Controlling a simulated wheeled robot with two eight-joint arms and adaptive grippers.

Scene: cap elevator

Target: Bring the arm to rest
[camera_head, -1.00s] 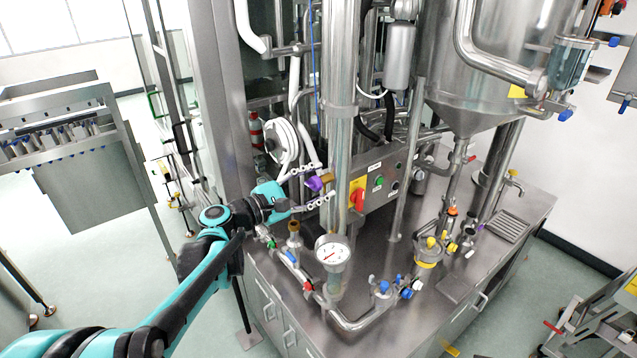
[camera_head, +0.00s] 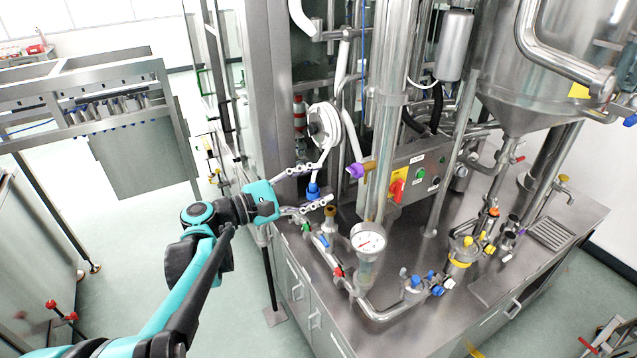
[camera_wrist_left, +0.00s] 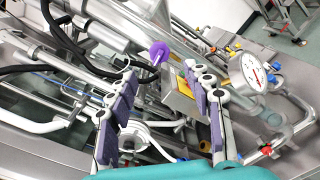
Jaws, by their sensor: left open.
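My left gripper (camera_head: 330,183) is open, with its two white-jointed fingers spread apart in the head view. It is at the left side of the steel process skid, its fingers pointing right toward the upright pipe. A purple valve handle (camera_head: 355,170) on a brass fitting lies just right of the fingertips, apart from them. In the left wrist view the purple handle (camera_wrist_left: 158,52) shows beyond the gap between the fingers (camera_wrist_left: 160,78), and nothing is held there. A blue piece (camera_head: 313,190) shows between the fingers in the head view; its depth is unclear. My right gripper is out of view.
A pressure gauge (camera_head: 368,238) and low piping stand close to the right below the gripper. A white coiled hose (camera_head: 324,125) hangs just above it. A control box (camera_head: 415,175) is farther right. Open floor (camera_head: 130,225) lies to the left, before a steel rack (camera_head: 90,95).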

